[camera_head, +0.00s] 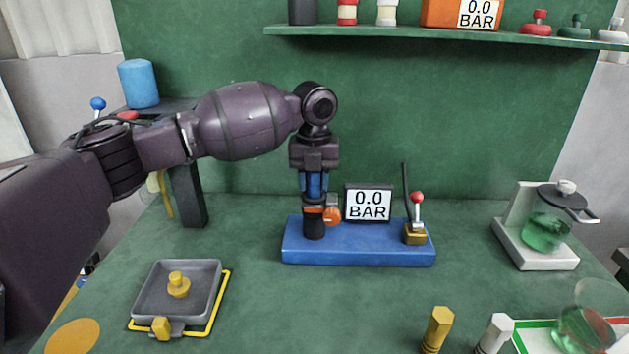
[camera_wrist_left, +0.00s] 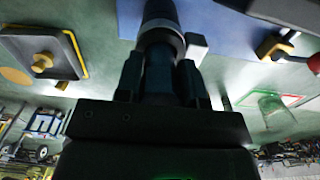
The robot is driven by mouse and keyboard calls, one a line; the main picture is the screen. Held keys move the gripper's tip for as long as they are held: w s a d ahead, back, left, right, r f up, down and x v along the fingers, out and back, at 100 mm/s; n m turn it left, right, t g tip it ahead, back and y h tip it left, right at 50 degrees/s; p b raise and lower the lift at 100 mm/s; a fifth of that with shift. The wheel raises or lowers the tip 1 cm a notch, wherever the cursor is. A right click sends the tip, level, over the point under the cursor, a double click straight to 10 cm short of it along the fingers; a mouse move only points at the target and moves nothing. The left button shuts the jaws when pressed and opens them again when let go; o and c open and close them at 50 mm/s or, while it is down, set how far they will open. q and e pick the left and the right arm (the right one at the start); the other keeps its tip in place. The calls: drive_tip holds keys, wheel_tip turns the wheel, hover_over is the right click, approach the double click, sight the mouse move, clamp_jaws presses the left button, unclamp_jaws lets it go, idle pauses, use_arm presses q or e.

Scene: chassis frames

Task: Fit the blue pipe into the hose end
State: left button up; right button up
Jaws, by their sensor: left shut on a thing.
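My left gripper (camera_head: 314,190) points straight down over the blue base and is shut on the blue pipe (camera_head: 315,183), which stands upright between its fingers. Directly below is a black upright fitting (camera_head: 313,226) with an orange collar (camera_head: 314,209), apparently the hose end. The pipe's lower end meets the top of this fitting; how deep it sits inside I cannot tell. In the left wrist view the dark pipe (camera_wrist_left: 160,70) shows between the fingers, in line with the black fitting (camera_wrist_left: 160,22). My right gripper is out of view.
The blue base (camera_head: 360,255) carries a gauge reading 0.0 BAR (camera_head: 368,204) and a red-knobbed lever (camera_head: 417,205) close to the right. A grey tray (camera_head: 150,290) stands front left, a jug of green liquid (camera_head: 545,232) at right. A green shelf (camera_head: 400,35) runs above.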

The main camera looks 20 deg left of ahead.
use_arm(q)
drive_tip(key=shift+r, duration=0.15)
drive_tip(key=o, duration=1)
drive_tip(key=shift+f, duration=0.2)
wheel_tip(320, 180, up, 12)
drive_tip(key=shift+r+p, duration=0.2)
drive_tip(key=shift+p, duration=0.45)
drive_tip(key=shift+s+f, duration=0.1)
